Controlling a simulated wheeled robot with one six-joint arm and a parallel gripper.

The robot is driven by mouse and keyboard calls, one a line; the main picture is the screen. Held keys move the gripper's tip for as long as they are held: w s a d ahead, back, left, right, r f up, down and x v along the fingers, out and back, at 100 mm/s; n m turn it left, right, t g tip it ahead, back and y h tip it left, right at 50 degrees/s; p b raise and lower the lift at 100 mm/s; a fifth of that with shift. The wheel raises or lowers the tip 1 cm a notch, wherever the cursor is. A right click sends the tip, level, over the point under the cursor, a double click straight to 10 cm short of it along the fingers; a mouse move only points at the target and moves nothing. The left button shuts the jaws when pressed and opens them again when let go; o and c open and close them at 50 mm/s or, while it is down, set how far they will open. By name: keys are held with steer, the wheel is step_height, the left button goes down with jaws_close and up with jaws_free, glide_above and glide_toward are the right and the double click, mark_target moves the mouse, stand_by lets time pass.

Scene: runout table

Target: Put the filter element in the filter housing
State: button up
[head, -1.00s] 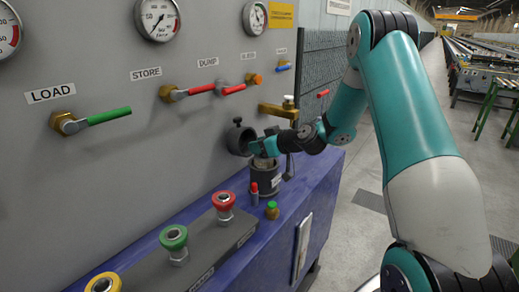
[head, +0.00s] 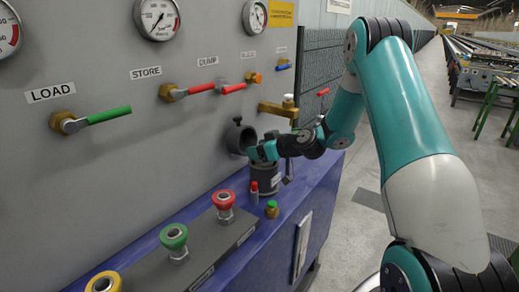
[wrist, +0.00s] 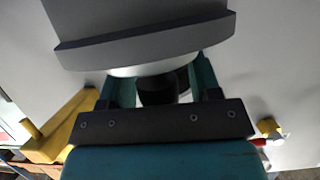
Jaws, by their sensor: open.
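My gripper (head: 254,153) is open, at the upper rim of a dark upright cylindrical cup (head: 265,180) on the blue ledge, and partly covers the cup's mouth. This cup may be the filter housing; I cannot be sure. A dark round port (head: 241,138) stands out from the grey panel just left of my gripper. The filter element cannot be told apart in the head view. In the wrist view, a dark round object (wrist: 160,90) shows between the teal fingers of my gripper (wrist: 162,78). A grey slab (wrist: 145,38) covers what lies beyond.
The panel carries a green lever (head: 108,115), red levers and gauges. A brass fitting (head: 278,110) is above my gripper. A small red-topped item (head: 254,190) and a green-topped item (head: 271,209) stand on the blue ledge (head: 285,215). Push buttons line the front left.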

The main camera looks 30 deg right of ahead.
steer(key=b+v, duration=0.3)
steer(key=v, duration=0.8)
steer(key=s+a+r+n+g+y, duration=0.2)
steer(key=s+a+g, duration=0.1)
steer(key=a, duration=0.7)
steer(key=s+a+r+n+g+y, duration=0.1)
steer(key=s+a+g, duration=0.3)
steer(key=a, duration=0.6)
steer(key=s+a+g+h, duration=0.1)
steer(key=s+a+g, duration=0.2)
steer(key=s, duration=0.7)
steer(key=s+a+r+g+h, duration=0.1)
steer(key=s+a+g+h, duration=0.1)
steer(key=s+a, duration=0.4)
steer(key=s, duration=0.4)
steer(key=shift+r+g, duration=0.3)
steer(key=shift+g, duration=0.1)
steer(key=shift+w, duration=0.1)
